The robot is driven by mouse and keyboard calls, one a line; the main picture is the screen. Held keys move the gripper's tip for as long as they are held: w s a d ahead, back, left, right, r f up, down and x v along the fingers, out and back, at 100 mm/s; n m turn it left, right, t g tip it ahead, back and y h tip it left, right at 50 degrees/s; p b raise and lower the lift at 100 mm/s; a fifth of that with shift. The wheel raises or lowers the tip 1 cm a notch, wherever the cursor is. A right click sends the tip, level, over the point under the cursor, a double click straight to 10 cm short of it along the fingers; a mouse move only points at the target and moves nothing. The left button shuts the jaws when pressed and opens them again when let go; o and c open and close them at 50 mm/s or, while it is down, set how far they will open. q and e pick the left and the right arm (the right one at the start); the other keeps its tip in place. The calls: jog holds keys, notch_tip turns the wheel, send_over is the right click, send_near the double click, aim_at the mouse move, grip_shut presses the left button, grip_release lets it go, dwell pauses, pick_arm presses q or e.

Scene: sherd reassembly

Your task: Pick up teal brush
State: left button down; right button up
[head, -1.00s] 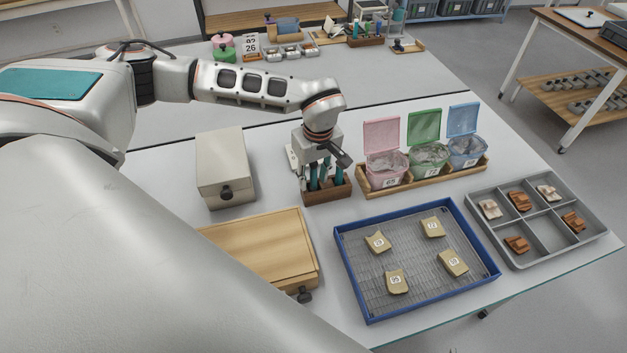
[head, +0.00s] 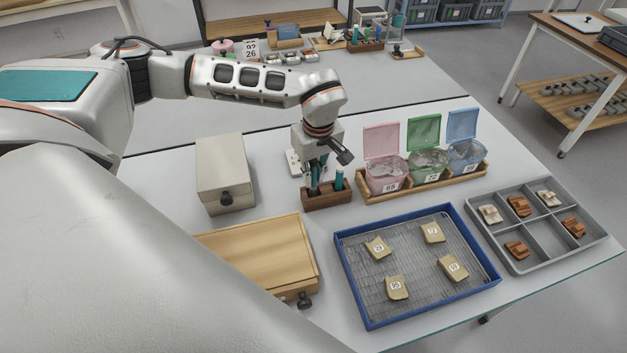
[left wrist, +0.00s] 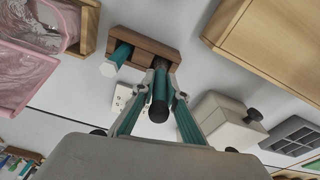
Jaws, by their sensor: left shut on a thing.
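My left gripper (left wrist: 160,93) points down over a dark wooden holder (head: 328,199) in the head view. It is shut on a teal brush (left wrist: 160,83), whose dark round end faces the left wrist camera. The brush's far end is at or just above the holder; I cannot tell whether it is clear of its slot. A second teal-handled tool (head: 339,179) with a pale end (left wrist: 108,69) stands in the holder beside it. The holder also shows in the left wrist view (left wrist: 150,45). My right gripper is not in view.
Pink (head: 386,175), green and blue lidded bins stand in a wooden tray to the right. A beige box (head: 222,170) and wooden box (head: 260,250) are left. A blue-rimmed mesh tray (head: 347,280) holds sherds; a grey divided tray (head: 535,238) is at right.

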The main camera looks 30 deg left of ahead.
pick_arm(q)
notch_tip(320, 180, up, 17)
jog(key=shift+r, duration=0.2)
jog(key=shift+d, duration=0.1)
dwell(1.1)
